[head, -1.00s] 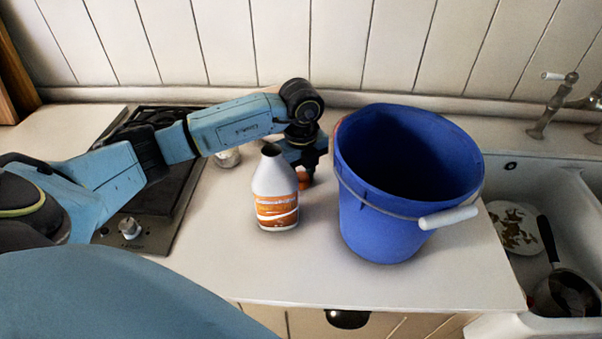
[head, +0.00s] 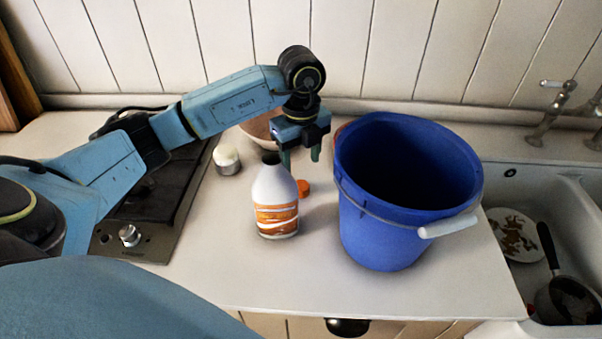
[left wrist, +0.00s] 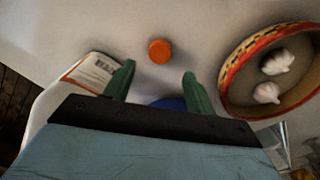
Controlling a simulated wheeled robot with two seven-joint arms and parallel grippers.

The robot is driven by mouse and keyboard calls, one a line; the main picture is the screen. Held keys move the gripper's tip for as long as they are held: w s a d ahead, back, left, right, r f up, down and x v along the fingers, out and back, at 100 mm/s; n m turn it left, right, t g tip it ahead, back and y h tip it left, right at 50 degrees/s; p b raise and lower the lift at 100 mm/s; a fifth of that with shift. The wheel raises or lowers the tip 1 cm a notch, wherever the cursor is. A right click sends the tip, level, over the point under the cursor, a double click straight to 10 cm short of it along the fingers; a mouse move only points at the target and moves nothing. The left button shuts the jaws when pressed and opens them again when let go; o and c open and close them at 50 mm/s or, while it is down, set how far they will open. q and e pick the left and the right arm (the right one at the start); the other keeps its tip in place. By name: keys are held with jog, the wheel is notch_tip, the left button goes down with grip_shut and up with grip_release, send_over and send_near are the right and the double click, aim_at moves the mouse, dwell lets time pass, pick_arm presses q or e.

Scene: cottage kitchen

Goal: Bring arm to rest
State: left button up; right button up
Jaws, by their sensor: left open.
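My left gripper (head: 301,158) is open and empty, its green fingers pointing down above the counter behind the white bottle. In the left wrist view its fingers (left wrist: 158,74) are spread, with an orange cap (left wrist: 160,50) on the counter beyond them, apart from both. In the head view the cap (head: 304,187) lies beside the bottle (head: 275,208), which stands upright, has an orange label and appears uncapped. The bottle's label also shows in the left wrist view (left wrist: 92,72). My right gripper is not in view.
A blue bucket (head: 388,225) stands close right of the gripper. A patterned bowl (left wrist: 232,85) with garlic (left wrist: 278,62) stands behind my wrist. A small jar (head: 227,160) and a stove (head: 150,225) are left. A sink (head: 575,200) is right. The front counter is clear.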

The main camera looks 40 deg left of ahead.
pick_arm(q)
jog(key=shift+r, duration=2.25)
